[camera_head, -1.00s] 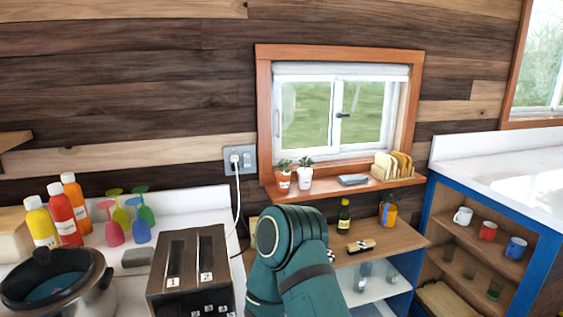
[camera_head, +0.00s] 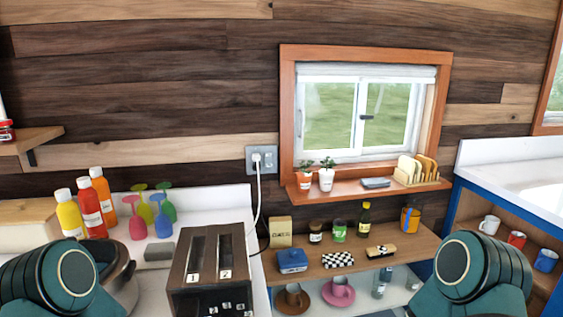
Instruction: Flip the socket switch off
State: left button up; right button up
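The wall socket (camera_head: 262,158) is a grey plate on the wood wall, just left of the window. A white plug sits in its left part and a white cord hangs down from it. Small switches on the plate are too small to read as on or off. My left and right arms show at the bottom left and bottom right corners as dark teal links. Neither gripper is in the picture. Nothing of mine touches or covers the socket.
A two-slot toaster (camera_head: 209,262) stands on the white counter below the socket. Bottles (camera_head: 93,205), coloured glasses (camera_head: 150,212) and a pot (camera_head: 117,272) stand left. The window sill (camera_head: 365,188) holds potted plants. Shelves (camera_head: 345,258) with jars and cups lie below.

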aim_at(269, 156)
jog(key=k+l+u, duration=0.1)
jog(key=l+u, duration=0.15)
jog(key=l, duration=0.6)
jog(key=i+l+u, duration=0.15)
jog(key=l, duration=0.3)
jog(key=l+u, duration=0.15)
jog(key=l, duration=0.35)
jog(key=i+l+u, duration=0.35)
jog(key=i+l, duration=0.3)
